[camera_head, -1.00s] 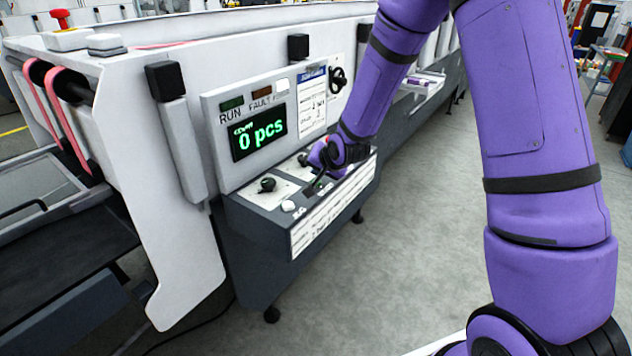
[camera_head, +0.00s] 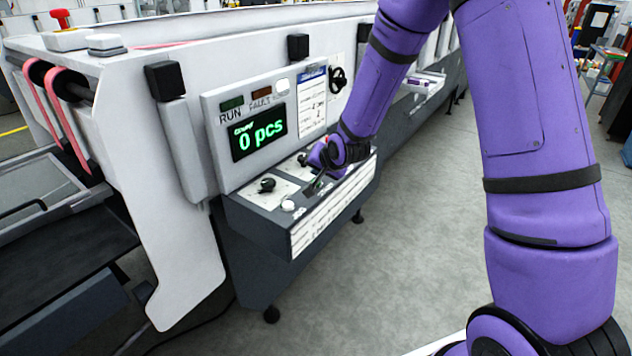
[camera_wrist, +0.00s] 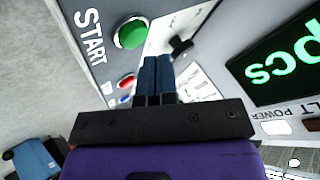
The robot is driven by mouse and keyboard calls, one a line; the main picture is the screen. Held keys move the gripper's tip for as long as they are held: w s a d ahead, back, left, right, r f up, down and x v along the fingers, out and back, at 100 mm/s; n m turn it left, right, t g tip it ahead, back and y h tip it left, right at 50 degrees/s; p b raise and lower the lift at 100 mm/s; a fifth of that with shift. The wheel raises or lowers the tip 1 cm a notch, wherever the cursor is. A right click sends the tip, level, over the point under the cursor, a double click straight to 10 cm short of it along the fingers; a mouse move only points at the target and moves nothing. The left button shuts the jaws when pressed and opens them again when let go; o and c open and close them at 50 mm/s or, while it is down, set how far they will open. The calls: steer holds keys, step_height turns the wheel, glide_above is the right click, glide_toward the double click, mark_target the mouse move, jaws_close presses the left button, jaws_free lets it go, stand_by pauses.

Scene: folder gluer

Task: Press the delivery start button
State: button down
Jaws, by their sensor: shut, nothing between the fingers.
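The wrist view shows a green round button (camera_wrist: 131,34) on the grey control panel (camera_wrist: 105,12), with the word START (camera_wrist: 89,38) printed beside it. My gripper (camera_wrist: 157,62) is shut and empty. Its fingertips show just below and to the right of the green button in that view; I cannot tell if they touch the panel.
The counter display (camera_head: 260,134) reads 0 pcs. A black knob (camera_head: 267,185) and a white button (camera_head: 288,206) sit on the panel's left part. A red button (camera_wrist: 126,82) and a blue button (camera_wrist: 125,101) lie near my fingers. Open floor (camera_head: 420,230) is to the right.

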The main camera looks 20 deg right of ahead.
steer(key=shift+f, duration=0.15)
steer(key=shift+f, duration=0.25)
